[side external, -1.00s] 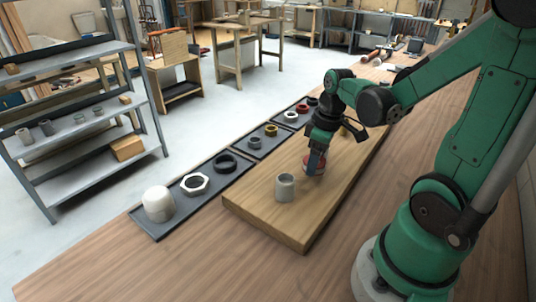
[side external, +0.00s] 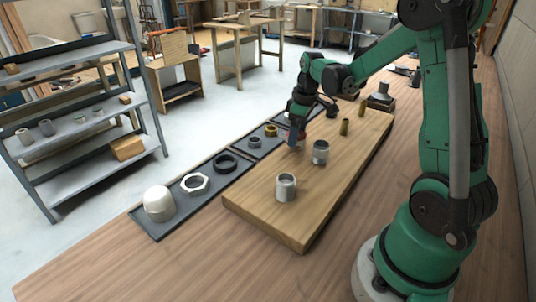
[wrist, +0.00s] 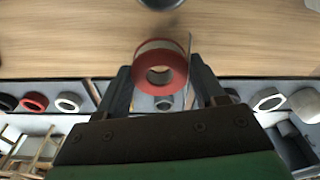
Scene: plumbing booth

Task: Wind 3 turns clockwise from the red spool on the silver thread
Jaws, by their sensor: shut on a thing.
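The red spool (wrist: 178,69), a ring with an open centre, is held between the fingers of my gripper (wrist: 162,82) in the wrist view. A thin pale strip (wrist: 189,45) runs at its right side; I cannot tell what it joins. In the side external view my gripper (side external: 297,128) and the spool (side external: 284,136) are at the board's left edge, by the trays. Two silver fittings stand upright on the wooden board: a near one (side external: 286,190) and one farther back (side external: 320,155), apart from my gripper. Their threads are too small to make out.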

